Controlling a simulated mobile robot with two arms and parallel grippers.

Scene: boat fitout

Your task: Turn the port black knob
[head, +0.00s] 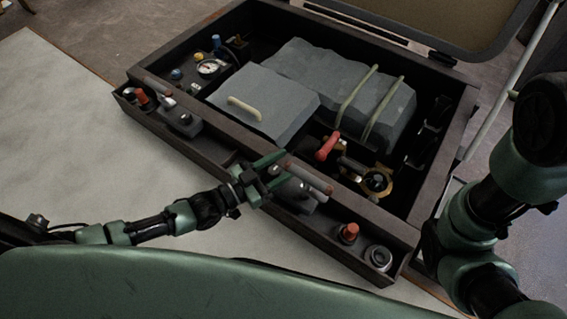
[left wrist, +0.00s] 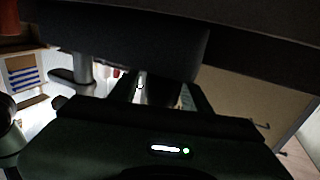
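I cannot tell for certain which part is the port black knob. A grey control unit with a dark rounded top (head: 182,120) sits on the left part of the front ledge. A similar unit (head: 297,190) with two red-tipped levers (head: 308,177) sits further right on that ledge. My left gripper (head: 272,170) is right beside this second unit, at its left; contact is unclear. The left wrist view is dark, with a large dark shape across the top, and does not clearly show what is between the fingers. My right gripper is out of view.
A dark open-topped box (head: 450,150) holds grey covers (head: 262,98), a red handle (head: 327,146), a brass valve (head: 377,181) and a gauge (head: 208,68). An orange-red button (head: 348,233) and a round metal fitting (head: 378,257) sit at the ledge's right end. The pale surface (head: 70,130) at left is clear.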

